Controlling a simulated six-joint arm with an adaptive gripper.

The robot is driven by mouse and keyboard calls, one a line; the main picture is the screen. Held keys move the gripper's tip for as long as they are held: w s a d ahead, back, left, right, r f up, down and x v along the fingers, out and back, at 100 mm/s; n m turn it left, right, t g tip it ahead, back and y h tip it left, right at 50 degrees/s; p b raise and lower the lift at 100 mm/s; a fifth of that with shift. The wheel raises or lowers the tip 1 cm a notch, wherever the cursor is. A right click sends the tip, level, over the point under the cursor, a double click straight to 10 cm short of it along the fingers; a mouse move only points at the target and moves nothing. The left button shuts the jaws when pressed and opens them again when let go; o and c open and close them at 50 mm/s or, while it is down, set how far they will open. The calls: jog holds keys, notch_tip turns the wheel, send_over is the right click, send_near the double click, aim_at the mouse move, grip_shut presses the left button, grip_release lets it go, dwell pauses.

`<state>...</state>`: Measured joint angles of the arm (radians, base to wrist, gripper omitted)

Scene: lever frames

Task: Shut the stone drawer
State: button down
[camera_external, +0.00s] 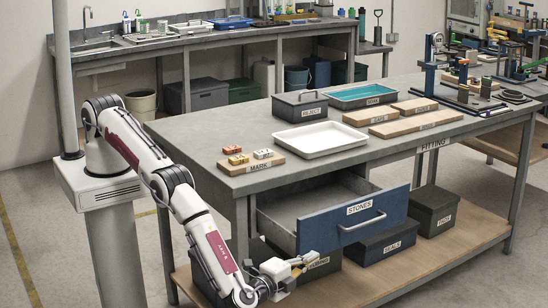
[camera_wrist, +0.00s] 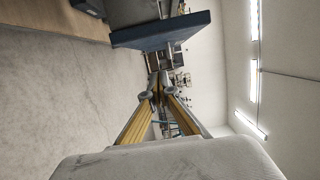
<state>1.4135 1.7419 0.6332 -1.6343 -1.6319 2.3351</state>
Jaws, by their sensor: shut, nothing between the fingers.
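The stone drawer (camera_external: 360,220) has a blue front labelled STONES and a metal bar handle (camera_external: 362,222). It is pulled out from under the fitting table, and its grey inside shows behind the front. In the wrist view the blue drawer front (camera_wrist: 165,30) shows as a dark slab at the top.
The table top (camera_external: 210,130) holds a white tray (camera_external: 320,136), a reject box (camera_external: 300,105), a teal tray (camera_external: 362,95) and wooden boards. Dark boxes (camera_external: 388,243) stand on the lower wooden shelf (camera_external: 350,285) below the drawer. The floor in front of the table is clear.

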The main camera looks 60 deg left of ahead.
aim_at(261, 219)
jog(key=shift+w+a, duration=0.5)
jog(key=shift+a, duration=0.25)
jog(key=shift+w+a, duration=0.5)
jog(key=shift+a, duration=0.3)
jog(key=shift+w+a, duration=0.5)
jog(key=shift+a, duration=0.25)
jog(key=shift+a, duration=0.3)
jog(key=a, duration=2.2)
jog(key=shift+a, duration=0.25)
jog(key=shift+f, duration=0.1)
